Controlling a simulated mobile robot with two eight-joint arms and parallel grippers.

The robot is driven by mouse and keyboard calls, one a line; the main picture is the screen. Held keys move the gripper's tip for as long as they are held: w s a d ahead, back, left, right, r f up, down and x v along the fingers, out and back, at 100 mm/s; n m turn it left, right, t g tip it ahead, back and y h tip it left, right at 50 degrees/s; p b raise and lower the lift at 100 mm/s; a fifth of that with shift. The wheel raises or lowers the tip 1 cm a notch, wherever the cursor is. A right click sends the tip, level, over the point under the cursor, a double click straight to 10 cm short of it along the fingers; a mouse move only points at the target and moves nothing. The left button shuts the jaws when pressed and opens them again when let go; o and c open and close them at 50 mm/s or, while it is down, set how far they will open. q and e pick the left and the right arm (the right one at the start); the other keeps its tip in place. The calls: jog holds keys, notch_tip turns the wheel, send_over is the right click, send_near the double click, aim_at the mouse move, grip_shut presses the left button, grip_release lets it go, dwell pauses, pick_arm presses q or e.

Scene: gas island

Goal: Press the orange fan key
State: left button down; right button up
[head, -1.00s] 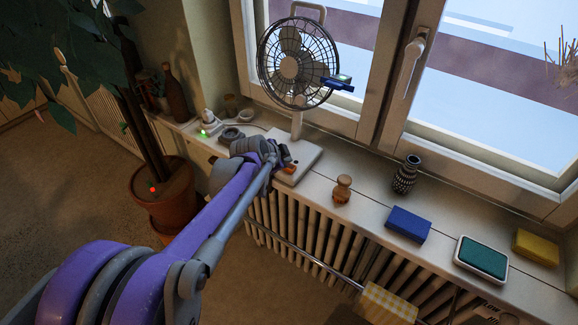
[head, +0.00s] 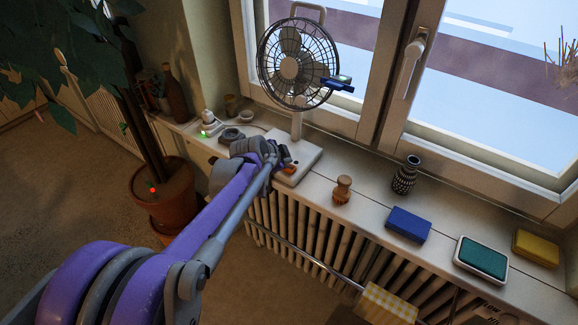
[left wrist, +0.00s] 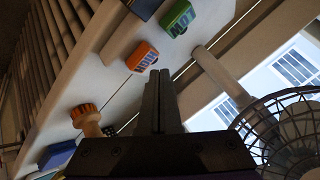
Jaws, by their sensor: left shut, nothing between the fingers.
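The orange fan key (head: 289,170) is on the white base (head: 309,160) of the desk fan (head: 299,65) on the windowsill, partly beside my gripper. In the left wrist view the orange key (left wrist: 142,57) shows clearly, with a pale ribbed marking. A green key (left wrist: 178,18) sits further up, and a blue piece (left wrist: 146,7) is cut by the top edge. My left gripper (head: 279,158) is over the base's near-left side, partly hidden by its own arm. In the wrist view its fingers (left wrist: 160,75) are together and empty, tips just right of the orange key. Contact cannot be told.
A wooden knob-shaped object (head: 342,190), a patterned vase (head: 406,174), a blue block (head: 408,224), a teal pad (head: 482,257) and a yellow block (head: 536,247) stand along the sill to the right. A radiator (head: 300,235) is below. A potted plant (head: 165,200) stands left.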

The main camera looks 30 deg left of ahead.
pick_arm(q)
jog(key=shift+f, duration=0.15)
dwell(0.5)
jog(key=shift+f, duration=0.3)
